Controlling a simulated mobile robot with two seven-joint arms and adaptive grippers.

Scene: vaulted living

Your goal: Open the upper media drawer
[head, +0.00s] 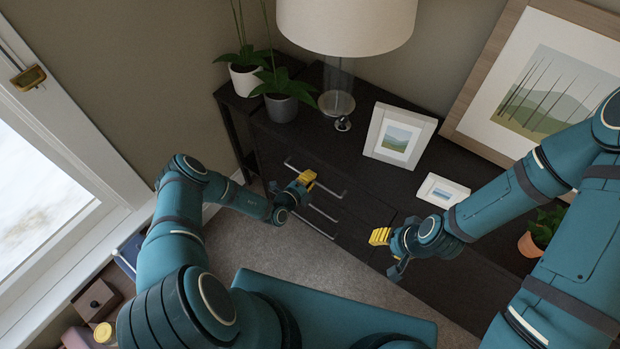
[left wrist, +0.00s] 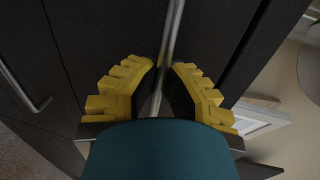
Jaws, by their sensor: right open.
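The dark media cabinet (head: 350,150) has several drawers with long silver bar handles on its left part. The upper drawer's handle (head: 331,190) runs past my left gripper (head: 307,179). In the left wrist view, a silver bar handle (left wrist: 173,35) passes between the yellow fingers of the left gripper (left wrist: 164,75). Their tips close in on it from both sides. The upper drawer looks flush with the cabinet front. Another handle (left wrist: 22,85) shows at the left of the wrist view. My right gripper (head: 382,242) is open and empty, in front of the cabinet.
On the cabinet stand a lamp (head: 345,25), a white picture frame (head: 399,136), a smaller frame (head: 443,190) and a large framed picture (head: 548,85). Potted plants (head: 282,106) stand at the left end. A window (head: 40,180) is at the left. Carpet (head: 270,240) lies clear before the drawers.

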